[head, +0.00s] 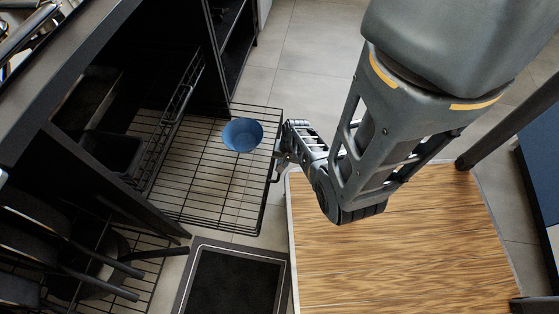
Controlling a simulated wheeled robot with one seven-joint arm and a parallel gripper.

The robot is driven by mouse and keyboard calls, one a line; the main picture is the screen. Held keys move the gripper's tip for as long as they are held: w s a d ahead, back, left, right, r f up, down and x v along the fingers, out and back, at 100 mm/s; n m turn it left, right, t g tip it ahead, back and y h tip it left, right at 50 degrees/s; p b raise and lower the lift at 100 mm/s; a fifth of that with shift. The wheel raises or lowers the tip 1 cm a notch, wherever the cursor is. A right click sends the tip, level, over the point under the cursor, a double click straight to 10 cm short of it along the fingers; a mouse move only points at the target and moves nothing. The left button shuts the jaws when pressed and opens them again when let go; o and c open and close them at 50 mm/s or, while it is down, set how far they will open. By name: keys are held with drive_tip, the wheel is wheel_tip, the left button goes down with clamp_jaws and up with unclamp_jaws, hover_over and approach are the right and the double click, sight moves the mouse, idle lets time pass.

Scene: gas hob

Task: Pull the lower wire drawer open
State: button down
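The lower wire drawer (195,190) is a black wire rack that stands pulled out from the dark cabinet, over the floor. A blue bowl (242,135) sits on its wires towards the front right. My gripper (279,167) is at the drawer's front edge, around or against the front bar. The fingertips are small and partly hidden, so I cannot tell whether they are closed on the bar. Another wire basket (172,112) shows further inside the cabinet, above and behind the pulled-out rack.
A wooden table top (400,250) lies right of the drawer, under my arm. A black framed panel (232,280) is just below the drawer in the picture. Dark pans (85,265) with long handles fill the lower left. Tiled floor (310,60) is clear at the top.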

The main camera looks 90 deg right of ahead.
drive_tip(key=shift+s+d+r, duration=0.15)
drive_tip(key=shift+s+d, duration=0.05)
drive_tip(key=shift+d, duration=0.2)
drive_tip(key=c, duration=1.5)
unclamp_jaws()
drive_tip(key=shift+c, duration=0.2)
drive_tip(key=o, duration=0.4)
drive_tip(key=shift+a, duration=0.3)
drive_tip(key=r+p, duration=0.1)
drive_tip(key=r, duration=0.1)
drive_tip(key=s+r+p, duration=0.1)
drive_tip(key=r, duration=0.2)
drive_tip(key=r+p, duration=0.2)
drive_tip(key=shift+s+a+r, duration=0.15)
drive_tip(key=shift+s+r, duration=0.05)
drive_tip(key=shift+s, duration=0.05)
drive_tip(key=shift+s, duration=0.1)
